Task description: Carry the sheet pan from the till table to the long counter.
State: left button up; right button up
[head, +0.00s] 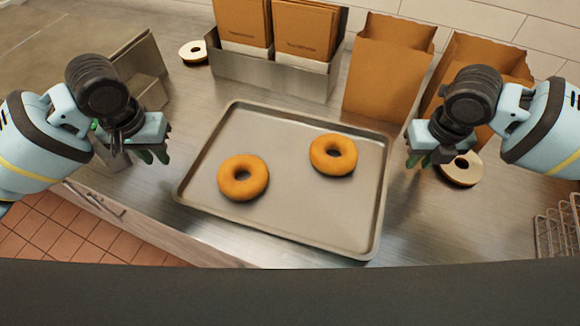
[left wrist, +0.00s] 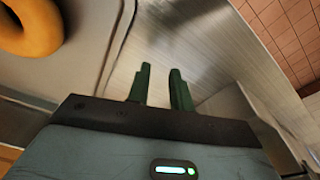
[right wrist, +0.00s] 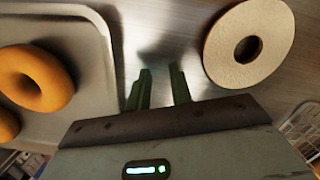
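The sheet pan (head: 300,215) lies flat on a metal counter with two golden bagels on it, one at left (head: 243,177) and one at right (head: 333,154). My left gripper (head: 152,156) is open and empty, above the counter just left of the pan. In the left wrist view its fingers (left wrist: 160,88) are apart, with the pan's rim (left wrist: 118,45) beside them. My right gripper (head: 425,160) is open and empty, just right of the pan. In the right wrist view its fingers (right wrist: 158,88) are apart, between the pan's rim (right wrist: 108,50) and a cut bagel half (right wrist: 248,42).
A metal holder (head: 270,72) with brown bags stands behind the pan. Open paper bags (head: 388,70) stand at back right. Another bagel half (head: 193,52) lies at back left. A metal container (head: 140,75) is behind my left gripper. A wire rack (head: 557,232) is at right.

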pick_arm(q)
notch_tip(320, 180, up, 10)
jog(key=s, duration=0.1)
jog(key=shift+s+f, duration=0.1)
pick_arm(e)
jog(key=shift+r, duration=0.1)
notch_tip(320, 180, up, 12)
jog(key=s, duration=0.1)
jog(key=shift+s, duration=0.2)
dwell(0.3)
dwell(0.5)
